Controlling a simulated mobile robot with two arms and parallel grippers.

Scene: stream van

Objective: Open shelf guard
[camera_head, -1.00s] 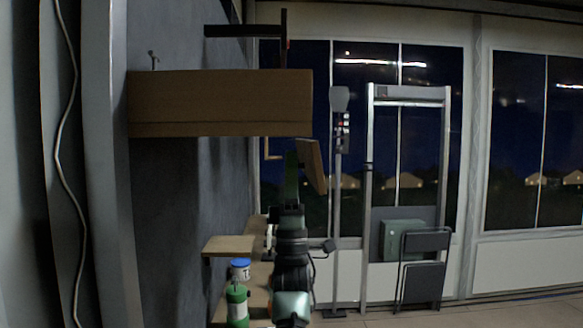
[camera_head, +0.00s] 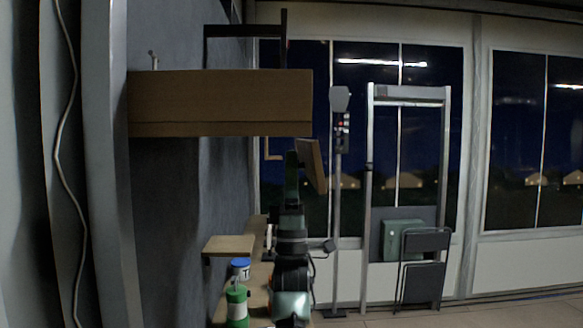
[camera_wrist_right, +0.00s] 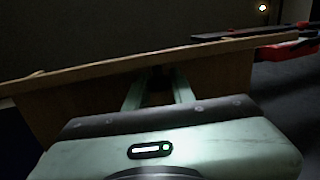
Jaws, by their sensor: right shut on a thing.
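A large brown wooden panel (camera_head: 220,103) juts out from the wall on the left in the head view. A smaller tilted wooden board (camera_head: 314,166), which may be the shelf guard, hangs below its right end. My right gripper (camera_head: 294,160) is raised beside this board, its tips largely hidden. In the right wrist view, its two pale fingers (camera_wrist_right: 158,92) reach to the wooden board (camera_wrist_right: 215,80), which spans most of the view. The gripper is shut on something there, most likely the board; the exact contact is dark. My left gripper is not in view.
A dark bracket (camera_head: 245,31) stands above the large panel. A small wooden ledge (camera_head: 229,244), a blue-lidded can (camera_head: 240,268) and a green bottle (camera_head: 237,305) are left of my right arm. A metal frame (camera_head: 409,94) and folding chair (camera_head: 424,258) stand farther right.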

